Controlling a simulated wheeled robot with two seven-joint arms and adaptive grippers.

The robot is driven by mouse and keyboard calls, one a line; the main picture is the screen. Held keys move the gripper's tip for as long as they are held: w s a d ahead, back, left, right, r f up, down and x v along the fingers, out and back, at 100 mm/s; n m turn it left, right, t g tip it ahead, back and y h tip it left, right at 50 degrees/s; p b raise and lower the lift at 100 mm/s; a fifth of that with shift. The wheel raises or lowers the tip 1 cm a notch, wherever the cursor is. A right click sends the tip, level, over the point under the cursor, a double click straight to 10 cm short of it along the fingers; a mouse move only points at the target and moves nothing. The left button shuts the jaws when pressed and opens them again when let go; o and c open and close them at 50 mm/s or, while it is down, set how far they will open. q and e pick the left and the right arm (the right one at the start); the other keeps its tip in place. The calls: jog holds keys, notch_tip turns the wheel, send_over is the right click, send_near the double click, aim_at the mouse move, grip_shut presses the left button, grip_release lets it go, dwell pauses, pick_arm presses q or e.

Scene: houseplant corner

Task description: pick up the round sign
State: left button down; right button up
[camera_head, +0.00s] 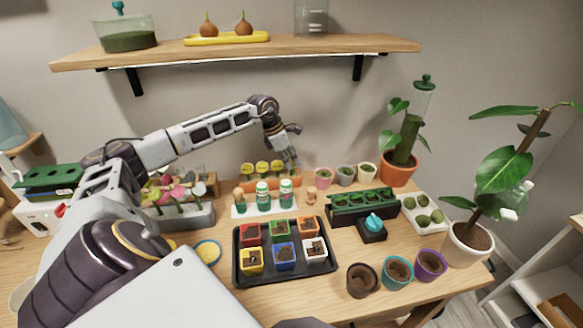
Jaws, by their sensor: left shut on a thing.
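Round yellow signs (262,167) stand upright in a row in an orange holder (258,184) at the back of the table, below the wall shelf. My left gripper (291,163) reaches in from the left and points down at the right end of this row. It is shut on a round sign, which is mostly hidden by the fingers. I cannot tell whether that sign is clear of the holder. My right gripper is not in view.
In front of the holder is a white tray with green-and-white bottles (262,193). A black tray (238,272) of coloured pots fills the table's middle. Small pots (345,174) stand right of the gripper. A wooden shelf (330,46) hangs above.

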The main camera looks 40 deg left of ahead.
pick_arm(q)
jog(key=shift+r, duration=0.1)
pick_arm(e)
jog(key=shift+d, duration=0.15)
pick_arm(q)
jog(key=shift+r, duration=0.75)
notch_tip(320, 180, up, 7)
jog(key=shift+f, duration=0.2)
jog(key=shift+r, duration=0.85)
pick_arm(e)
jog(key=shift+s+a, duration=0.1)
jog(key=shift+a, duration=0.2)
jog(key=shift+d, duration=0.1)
